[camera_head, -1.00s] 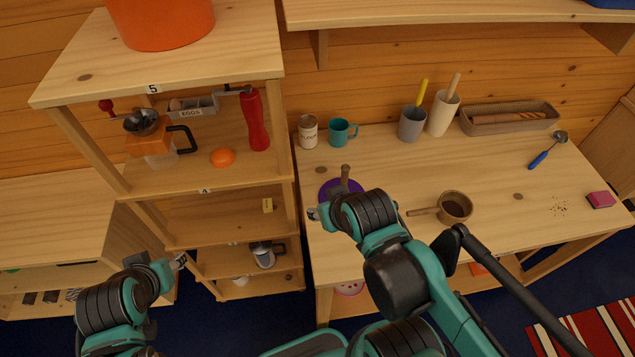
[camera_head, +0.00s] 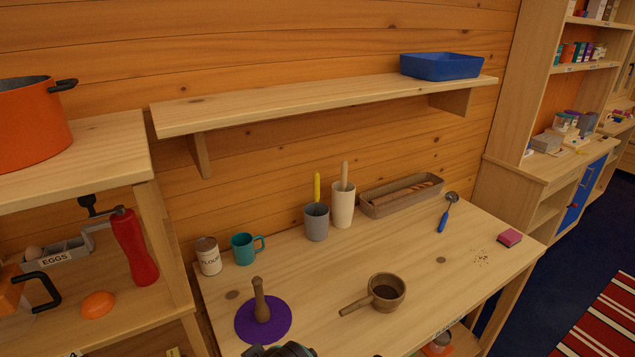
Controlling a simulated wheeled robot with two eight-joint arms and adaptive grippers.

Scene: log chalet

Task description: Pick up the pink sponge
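The pink sponge (camera_head: 510,237) is a small block with a dark lower layer. It lies on the right end of the wooden table (camera_head: 420,285), close to the right edge, beside a patch of dark crumbs (camera_head: 481,257). A dark piece of one of my arms shows at the bottom edge, left of the middle, far from the sponge. Neither gripper's fingers show in this view.
On the table stand a wooden pan (camera_head: 387,292), a purple disc (camera_head: 277,325) with a wooden handle, a teal mug (camera_head: 243,249), a flour tin (camera_head: 208,257), two cups, a long tray (camera_head: 375,208) and a blue-handled scoop (camera_head: 443,222). A wall shelf (camera_head: 300,104) hangs above.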

